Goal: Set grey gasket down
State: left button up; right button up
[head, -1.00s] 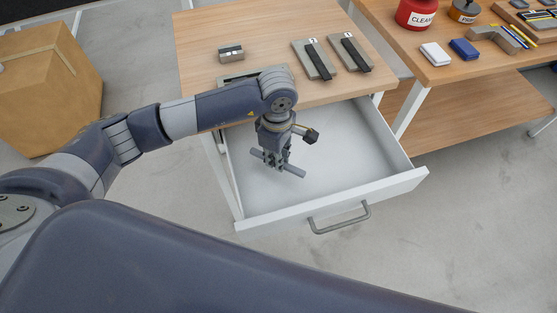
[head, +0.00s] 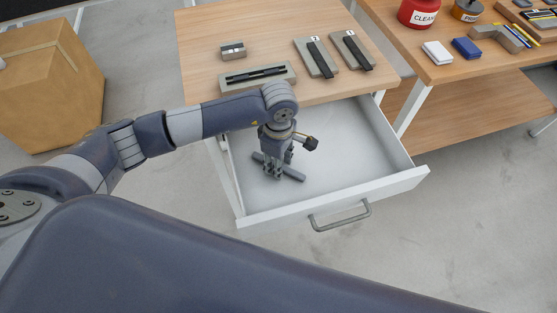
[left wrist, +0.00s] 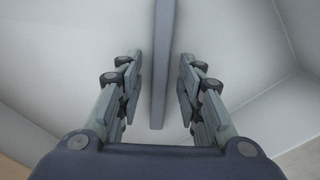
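The grey gasket (head: 292,174) is a long straight strip in the open white drawer, and it appears to lie on the drawer floor. In the left wrist view the gasket (left wrist: 163,50) runs between the two fingers, with a gap on each side. My left gripper (left wrist: 161,75) is open around it, pointing down into the drawer; it also shows in the head view (head: 275,175), where it hides the strip's middle. My right gripper is not in view.
The drawer (head: 345,200) has raised walls and a handle at its front (head: 341,219). The wooden tabletop (head: 285,35) above holds several grey blocks, some with black strips. A second table stands at right and a cardboard box (head: 50,85) at left. The drawer's right side is clear.

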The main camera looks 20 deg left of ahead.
pick_arm(q)
jog(key=shift+r, duration=0.45)
notch_tip(320, 180, up, 11)
jog(key=b, duration=0.2)
jog(key=shift+r, duration=0.2)
jog(key=shift+s+f, duration=0.1)
